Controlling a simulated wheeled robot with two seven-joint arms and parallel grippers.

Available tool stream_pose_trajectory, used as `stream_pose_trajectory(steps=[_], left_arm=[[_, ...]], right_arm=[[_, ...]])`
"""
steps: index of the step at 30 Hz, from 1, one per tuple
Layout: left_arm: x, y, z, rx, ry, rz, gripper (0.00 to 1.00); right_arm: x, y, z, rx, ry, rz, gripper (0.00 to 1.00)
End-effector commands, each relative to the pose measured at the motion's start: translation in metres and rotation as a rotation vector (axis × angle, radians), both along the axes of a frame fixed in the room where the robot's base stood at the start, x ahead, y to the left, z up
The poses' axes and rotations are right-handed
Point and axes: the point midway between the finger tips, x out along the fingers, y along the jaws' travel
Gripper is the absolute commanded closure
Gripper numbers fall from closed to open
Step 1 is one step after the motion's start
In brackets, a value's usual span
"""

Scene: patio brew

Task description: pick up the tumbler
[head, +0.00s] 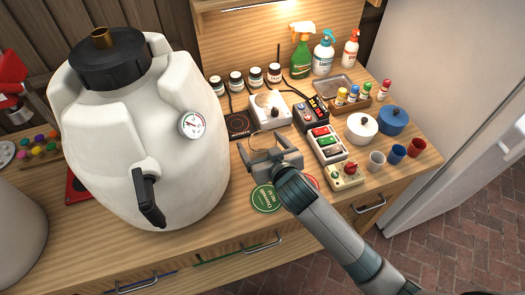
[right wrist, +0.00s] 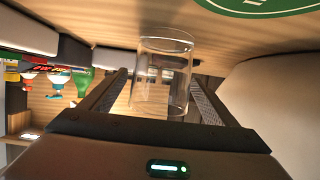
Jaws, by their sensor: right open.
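The tumbler (head: 266,146) is a clear, empty-looking glass on the wooden counter, right of the large white vessel in the head view. My right gripper (head: 262,150) is open around it, low over the counter. In the right wrist view the tumbler (right wrist: 163,72) shows between the two separated fingers, with a gap visible at least on its left side. I cannot tell whether either finger touches it. The tumbler's lower part is partly hidden by the gripper in the head view. My left gripper is not in view.
The white vessel (head: 150,130) stands close at the left. A round green mat (head: 265,198) lies just in front of my gripper. A black hot plate (head: 238,125), a white scale (head: 270,108) and a button box (head: 327,142) stand behind and to the right. Several cups stand farther right.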

Motion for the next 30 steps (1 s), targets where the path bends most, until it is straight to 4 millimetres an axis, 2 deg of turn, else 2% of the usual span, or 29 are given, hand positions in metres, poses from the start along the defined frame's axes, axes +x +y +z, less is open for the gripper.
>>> stream_pose_trajectory(steps=[1,8,23,24,26,30], left_arm=[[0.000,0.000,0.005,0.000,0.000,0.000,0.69],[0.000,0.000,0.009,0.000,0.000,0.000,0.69],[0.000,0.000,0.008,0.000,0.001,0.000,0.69],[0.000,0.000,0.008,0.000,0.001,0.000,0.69],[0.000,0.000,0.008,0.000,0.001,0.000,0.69],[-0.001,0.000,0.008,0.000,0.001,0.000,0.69]], right_arm=[[0.005,0.002,-0.001,-0.004,0.001,0.000,0.18],[0.021,0.008,-0.010,-0.002,-0.001,0.001,0.18],[0.022,0.008,-0.011,-0.001,0.000,0.000,0.18],[0.022,0.008,-0.011,-0.001,0.001,0.000,0.21],[0.022,0.008,-0.011,-0.001,0.001,0.000,0.35],[0.022,0.008,-0.011,-0.001,0.001,0.000,0.69]])
